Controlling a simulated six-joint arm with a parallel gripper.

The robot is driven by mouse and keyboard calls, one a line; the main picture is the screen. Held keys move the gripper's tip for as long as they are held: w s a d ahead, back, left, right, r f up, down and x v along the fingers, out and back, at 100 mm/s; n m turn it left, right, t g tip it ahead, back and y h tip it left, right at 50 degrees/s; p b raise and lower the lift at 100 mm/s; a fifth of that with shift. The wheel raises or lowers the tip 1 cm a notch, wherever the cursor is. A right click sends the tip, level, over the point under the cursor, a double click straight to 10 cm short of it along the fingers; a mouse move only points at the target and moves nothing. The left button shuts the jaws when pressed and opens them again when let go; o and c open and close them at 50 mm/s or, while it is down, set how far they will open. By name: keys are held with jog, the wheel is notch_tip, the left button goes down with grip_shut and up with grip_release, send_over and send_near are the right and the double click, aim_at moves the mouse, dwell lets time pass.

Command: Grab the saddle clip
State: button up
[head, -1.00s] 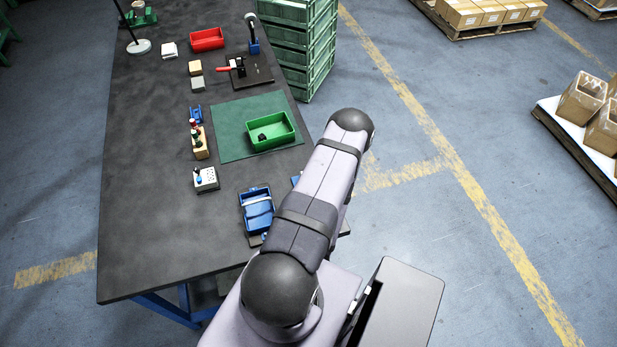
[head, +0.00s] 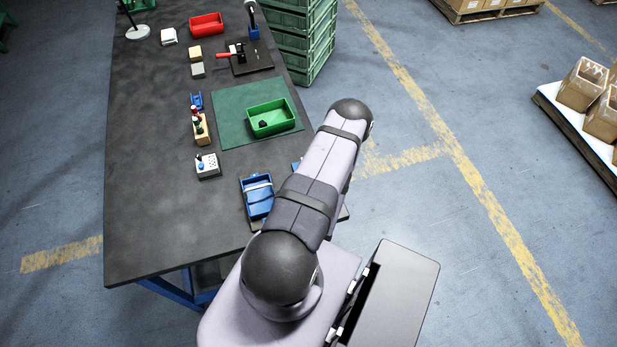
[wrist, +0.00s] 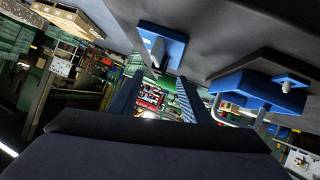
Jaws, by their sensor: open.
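I cannot surely tell which part is the saddle clip. A small dark part (head: 264,124) lies in the green bin (head: 285,123) on the green mat (head: 235,135); its shape is too small to read. A blue tray (head: 250,207) with a pale band across it stands near the bench's near right edge. My gripper (wrist: 157,92) shows two blue fingers, apart, with nothing between them. In the head view my arm hides it. In the wrist view, a blue block with a pale piece (wrist: 155,47) and a blue part with a grey loop (wrist: 258,90) appear beyond the fingers.
The dark bench (head: 150,220) is bare on its left side.

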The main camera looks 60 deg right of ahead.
jog(key=shift+s+b+x, duration=0.2)
jog(key=shift+b+x, duration=0.75)
jog(key=shift+x, duration=1.55)
grip_shut()
